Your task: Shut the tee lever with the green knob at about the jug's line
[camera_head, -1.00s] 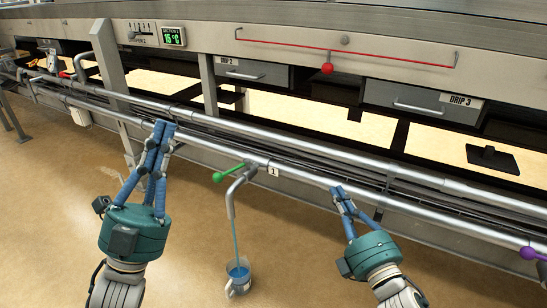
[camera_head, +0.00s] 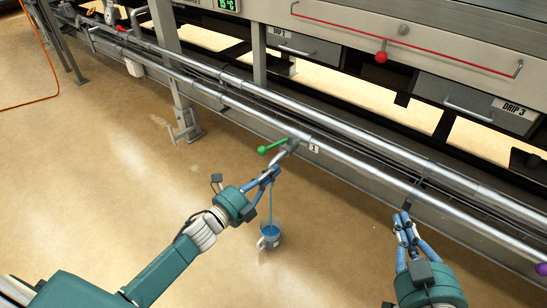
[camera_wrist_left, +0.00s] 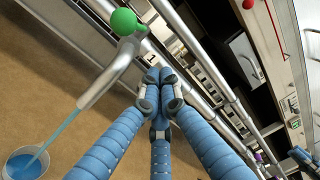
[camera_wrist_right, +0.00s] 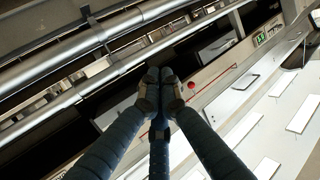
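The green knob (camera_head: 262,150) sits on a short lever pointing left from the tee (camera_head: 291,144) on the front pipe. It also shows in the left wrist view (camera_wrist_left: 123,22), upper left of the fingers. Blue liquid runs from the spout below the tee into the clear jug (camera_head: 271,231) on the floor, also seen in the left wrist view (camera_wrist_left: 24,164). My left gripper (camera_head: 272,172) is at the spout in the head view, below the knob, fingers together and visibly empty. Whether it touches the spout is unclear. My right gripper (camera_head: 402,219) is shut and empty by the pipe to the right.
Long steel pipes (camera_head: 365,160) run along the machine's front. A red ball (camera_head: 381,57) hangs from a red bar above. A purple knob (camera_head: 541,269) is at the right edge. Open floor lies at the left, with an orange hose (camera_head: 56,80).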

